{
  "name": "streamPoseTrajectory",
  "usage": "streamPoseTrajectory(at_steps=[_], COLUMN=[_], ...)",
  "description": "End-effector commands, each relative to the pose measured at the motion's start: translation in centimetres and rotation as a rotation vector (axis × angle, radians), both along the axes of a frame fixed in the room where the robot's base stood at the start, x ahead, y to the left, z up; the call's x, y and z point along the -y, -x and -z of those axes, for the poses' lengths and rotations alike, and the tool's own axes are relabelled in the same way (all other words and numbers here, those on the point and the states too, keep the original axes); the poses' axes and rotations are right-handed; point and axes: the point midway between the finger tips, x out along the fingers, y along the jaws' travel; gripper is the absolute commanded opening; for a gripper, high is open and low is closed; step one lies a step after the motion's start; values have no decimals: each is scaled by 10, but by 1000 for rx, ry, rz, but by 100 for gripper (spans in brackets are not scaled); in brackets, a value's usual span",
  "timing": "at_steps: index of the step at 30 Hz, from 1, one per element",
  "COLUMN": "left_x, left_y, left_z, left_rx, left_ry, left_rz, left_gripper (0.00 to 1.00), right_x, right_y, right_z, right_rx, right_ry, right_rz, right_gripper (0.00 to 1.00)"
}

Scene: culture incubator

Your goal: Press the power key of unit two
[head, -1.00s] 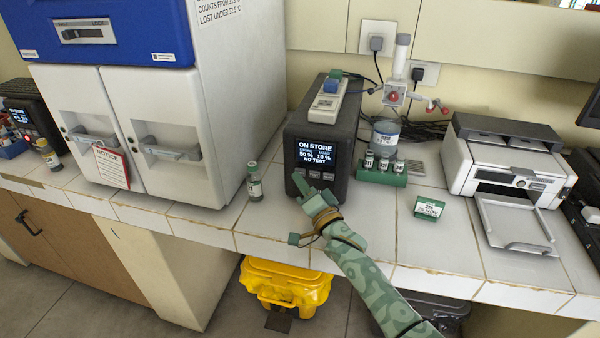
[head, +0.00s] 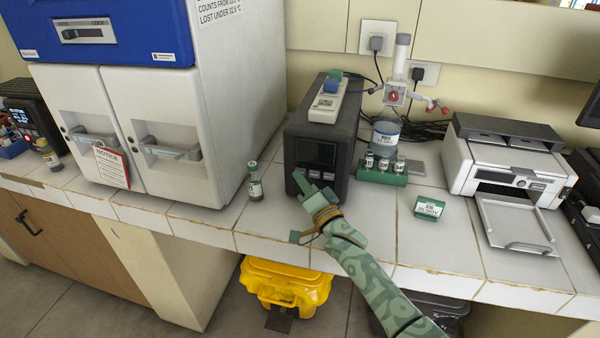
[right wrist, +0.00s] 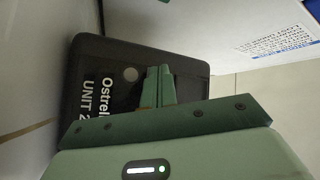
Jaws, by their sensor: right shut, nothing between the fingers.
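A black unit (head: 340,135) stands mid-counter, its front display (head: 315,152) dark. Two grey keys (head: 321,175) show below the display; the spot left of them is hidden behind my gripper. In the right wrist view a dark face lettered "UNIT 2" (right wrist: 90,98) bears a round grey spot (right wrist: 130,74). My right gripper (head: 298,177) is shut and empty, its tips at the lower left of the unit's front. Its closed fingers (right wrist: 158,85) also show against that face. I cannot tell if they touch. My left gripper is out of view.
A vial (head: 255,182) stands left of the unit. A green rack of vials (head: 382,177), a green box (head: 429,207) and a printer (head: 505,160) are to the right. A large white cabinet (head: 240,90) is on the left. Another black unit (head: 28,108) stands far left.

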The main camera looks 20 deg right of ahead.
Motion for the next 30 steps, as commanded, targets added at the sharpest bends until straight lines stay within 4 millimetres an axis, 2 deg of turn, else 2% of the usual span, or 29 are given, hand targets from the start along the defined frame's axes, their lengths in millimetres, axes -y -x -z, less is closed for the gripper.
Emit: streamPoseTrajectory(at_steps=[13,23,30], left_x=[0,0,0], left_y=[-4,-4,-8], left_z=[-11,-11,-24], left_rx=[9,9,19], left_ry=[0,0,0], left_rz=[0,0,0], left_gripper=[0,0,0], right_x=[-7,-8,-19], right_y=[12,13,29], right_z=[-2,0,-3], right_rx=[0,-1,0], right_ry=[-1,-1,-2], right_rz=[1,1,0], right_gripper=[0,0,0])
